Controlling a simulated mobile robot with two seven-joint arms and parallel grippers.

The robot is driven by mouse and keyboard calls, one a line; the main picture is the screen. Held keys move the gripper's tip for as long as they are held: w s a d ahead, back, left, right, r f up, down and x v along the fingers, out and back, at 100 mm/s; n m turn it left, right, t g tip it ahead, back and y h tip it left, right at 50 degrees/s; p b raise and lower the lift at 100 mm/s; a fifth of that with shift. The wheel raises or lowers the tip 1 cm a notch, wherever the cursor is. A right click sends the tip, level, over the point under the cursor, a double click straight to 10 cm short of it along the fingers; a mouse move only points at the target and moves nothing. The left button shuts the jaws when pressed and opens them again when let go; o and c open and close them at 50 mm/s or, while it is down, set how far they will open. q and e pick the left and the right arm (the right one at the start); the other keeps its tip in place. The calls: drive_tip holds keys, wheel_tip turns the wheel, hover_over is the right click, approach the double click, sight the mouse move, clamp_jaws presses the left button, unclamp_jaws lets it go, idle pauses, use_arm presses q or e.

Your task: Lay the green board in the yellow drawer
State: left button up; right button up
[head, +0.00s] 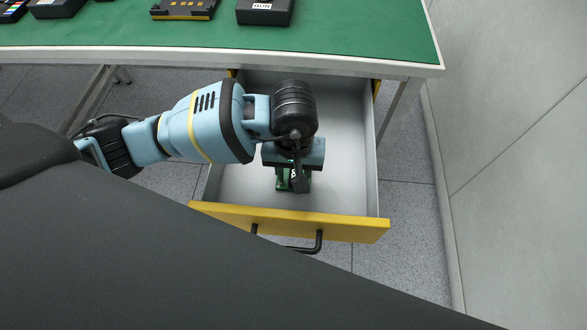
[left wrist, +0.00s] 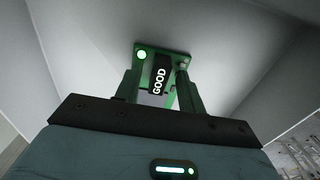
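The yellow-fronted drawer (head: 345,228) is pulled out below the table, with a pale grey inside. My left arm reaches over it from the left, with the left gripper (head: 293,181) pointing down inside. The green board (left wrist: 177,55) carries a black block with a white GOOD label and a bright green light. In the left wrist view, the two fingers of my left gripper (left wrist: 160,85) stand apart on either side of the black block, overlapping the board. I cannot tell whether they press on its edges, or whether it touches the drawer floor. My right gripper is not in view.
The green tabletop (head: 340,30) is above the drawer. A grey wall (head: 510,120) rises on the right. The drawer floor right of the gripper is clear.

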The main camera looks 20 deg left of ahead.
use_arm(q)
drive_tip(key=shift+r, duration=0.25)
wheel_tip(320, 180, up, 12)
drive_tip(key=shift+p, duration=0.35)
drive_tip(key=shift+f, duration=0.1)
